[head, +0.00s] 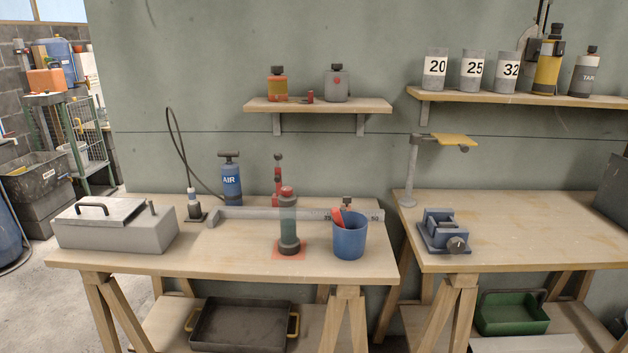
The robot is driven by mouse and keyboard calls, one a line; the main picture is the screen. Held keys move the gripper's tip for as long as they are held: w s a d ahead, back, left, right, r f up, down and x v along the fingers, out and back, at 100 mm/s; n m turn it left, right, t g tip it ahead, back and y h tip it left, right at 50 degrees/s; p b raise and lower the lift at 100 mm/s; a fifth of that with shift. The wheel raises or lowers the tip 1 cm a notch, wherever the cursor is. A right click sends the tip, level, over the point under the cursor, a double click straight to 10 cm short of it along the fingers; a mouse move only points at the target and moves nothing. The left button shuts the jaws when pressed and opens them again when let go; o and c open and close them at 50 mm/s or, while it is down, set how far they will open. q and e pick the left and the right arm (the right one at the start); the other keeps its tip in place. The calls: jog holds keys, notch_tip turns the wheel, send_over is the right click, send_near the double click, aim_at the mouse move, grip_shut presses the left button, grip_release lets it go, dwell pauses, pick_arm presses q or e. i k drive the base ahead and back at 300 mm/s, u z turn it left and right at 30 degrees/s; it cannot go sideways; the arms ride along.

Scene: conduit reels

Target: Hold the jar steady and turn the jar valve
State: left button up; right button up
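A tall jar (288,228) with see-through, greenish walls stands upright on a red square mat (275,255) near the front of the left workbench. It has a dark base and a dark collar, with a red cap or valve (287,191) on top. The valve's exact shape is too small to tell. Neither of my grippers is in view, and nothing touches the jar from my side.
A blue bucket (349,241) with red-handled items stands just right of the jar. A grey bar (250,214) lies behind it. A grey lidded box (117,228), a blue AIR pump (231,183) and a red tool (278,182) share the bench. A blue vise (443,230) sits on the right bench.

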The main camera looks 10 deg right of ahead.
aim_at(285, 191)
jog(key=u, duration=0.9)
jog(key=k, duration=0.15)
jog(key=z, duration=1.85)
jog(key=i, duration=0.8)
jog(key=u, duration=0.45)
